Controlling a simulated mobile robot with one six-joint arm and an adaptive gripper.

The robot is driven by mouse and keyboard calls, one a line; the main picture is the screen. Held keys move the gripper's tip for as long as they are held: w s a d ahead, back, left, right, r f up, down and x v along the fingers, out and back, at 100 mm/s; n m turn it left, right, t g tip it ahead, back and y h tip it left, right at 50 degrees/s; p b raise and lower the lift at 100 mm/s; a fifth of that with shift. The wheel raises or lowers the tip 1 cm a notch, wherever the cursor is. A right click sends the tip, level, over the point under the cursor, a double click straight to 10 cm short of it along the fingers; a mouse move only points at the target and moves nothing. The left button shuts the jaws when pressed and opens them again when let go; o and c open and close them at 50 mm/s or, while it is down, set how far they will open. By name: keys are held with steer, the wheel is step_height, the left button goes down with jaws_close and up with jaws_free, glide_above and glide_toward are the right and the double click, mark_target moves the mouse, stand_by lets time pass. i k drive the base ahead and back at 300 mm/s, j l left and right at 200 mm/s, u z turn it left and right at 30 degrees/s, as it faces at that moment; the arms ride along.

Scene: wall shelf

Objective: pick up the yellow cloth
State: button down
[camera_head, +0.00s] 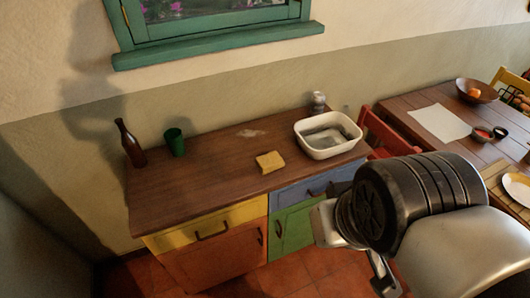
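The yellow cloth (270,162) lies as a small, flat square on the wooden top of the low cabinet (210,178), near its front edge and left of the white basin. My arm comes in from the lower right. My gripper (352,256) is partly in view below and to the right of the cloth, in front of the cabinet and apart from the cloth. Pale finger parts show at its left and lower side. The arm's dark wrist hides much of it, so I cannot tell how far the fingers are apart.
A white basin (313,146) and a shaker (318,101) stand right of the cloth. A green cup (175,142) and brown bottle (130,144) stand at the left. A red chair (383,131) and dining table (418,100) are at the right. The top's middle is mostly clear.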

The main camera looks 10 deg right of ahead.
mark_target(267, 163)
steer(key=i+l+u, duration=0.8)
steer(key=l, duration=0.3)
steer(key=i+l+u, duration=0.25)
steer(key=l, duration=0.15)
steer(key=k, duration=0.1)
